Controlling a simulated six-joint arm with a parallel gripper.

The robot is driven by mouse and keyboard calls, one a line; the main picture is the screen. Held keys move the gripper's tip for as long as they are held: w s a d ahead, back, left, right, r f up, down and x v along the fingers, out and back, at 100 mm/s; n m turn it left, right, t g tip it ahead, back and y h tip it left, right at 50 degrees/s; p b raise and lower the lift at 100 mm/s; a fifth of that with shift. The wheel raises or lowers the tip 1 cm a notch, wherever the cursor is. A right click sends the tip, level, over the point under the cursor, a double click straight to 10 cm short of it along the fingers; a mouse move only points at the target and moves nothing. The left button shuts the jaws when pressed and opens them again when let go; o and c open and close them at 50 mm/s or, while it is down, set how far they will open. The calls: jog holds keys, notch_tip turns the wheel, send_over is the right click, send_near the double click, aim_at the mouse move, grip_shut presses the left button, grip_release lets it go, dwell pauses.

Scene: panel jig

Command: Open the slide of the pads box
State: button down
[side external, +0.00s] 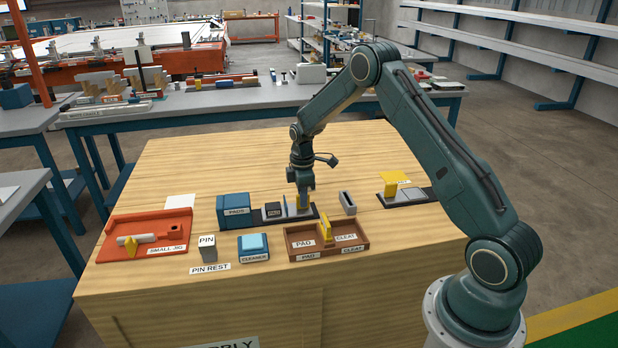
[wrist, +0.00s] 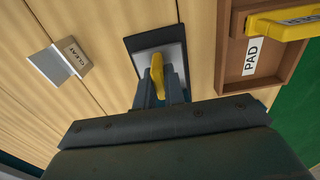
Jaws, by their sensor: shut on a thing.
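The blue pads box (side external: 234,211), labelled PADS, stands near the middle of the wooden table. A dark base strip (side external: 314,217) runs right from it. A small dark labelled block (side external: 273,211) stands on the strip beside the box. My gripper (side external: 303,203) is low over the strip's right part, apart from the box. In the wrist view my gripper (wrist: 160,92) is shut on a yellow handle (wrist: 157,68) over a grey plate (wrist: 176,58) with a dark border. The fingers hide part of the handle and plate. The box is not seen in the wrist view.
A brown tray (side external: 362,243) with PAD and CLEAT labels lies in front; a yellow piece (side external: 326,226) stands in it. A grey cleat block (side external: 348,203) is right of my gripper. A blue cleaner box (side external: 253,247), pin rest block (side external: 208,247) and orange jig (side external: 180,222) lie left.

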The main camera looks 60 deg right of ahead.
jog(key=c, duration=1.5)
grip_release()
jog(key=shift+r, duration=0.1)
notch_tip(320, 180, up, 14)
jog(key=shift+f, duration=0.15)
